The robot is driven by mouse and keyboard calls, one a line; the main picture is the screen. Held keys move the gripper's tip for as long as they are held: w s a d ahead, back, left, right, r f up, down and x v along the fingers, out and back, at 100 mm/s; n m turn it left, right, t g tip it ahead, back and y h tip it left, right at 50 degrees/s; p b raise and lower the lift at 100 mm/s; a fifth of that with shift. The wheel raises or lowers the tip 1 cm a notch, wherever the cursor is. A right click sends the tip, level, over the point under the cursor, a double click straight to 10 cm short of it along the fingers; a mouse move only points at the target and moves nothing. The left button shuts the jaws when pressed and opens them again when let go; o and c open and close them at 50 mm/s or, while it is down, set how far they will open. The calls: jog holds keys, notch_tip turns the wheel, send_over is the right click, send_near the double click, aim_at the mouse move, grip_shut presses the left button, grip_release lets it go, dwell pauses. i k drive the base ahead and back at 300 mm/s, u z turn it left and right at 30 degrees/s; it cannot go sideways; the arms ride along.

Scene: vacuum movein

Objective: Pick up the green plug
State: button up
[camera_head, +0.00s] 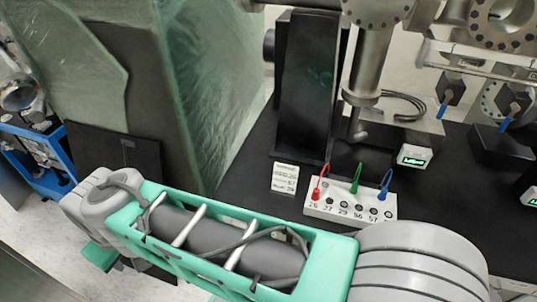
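The green plug (355,181) stands upright in a white socket block (320,209), towards the middle of its row of numbered holes. A red plug (317,191) sits at the block's left end and a blue plug (384,189) at its right end. A thin green lead rises from the top of the green plug. My arm's green and grey links cross the foreground below the block. My gripper is not in view, so I cannot see where it is relative to the plug.
The block stands on a black tabletop (245,205) beside a small printed card (285,178). A tall black panel (307,80) and a metal column (371,60) rise behind. Small digital displays (414,155) stand to the right. Green translucent sheeting (215,70) hangs at the left.

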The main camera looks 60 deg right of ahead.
aim_at(354, 190)
jog(key=u, duration=0.55)
jog(key=i, duration=0.05)
jog(key=z, duration=3.75)
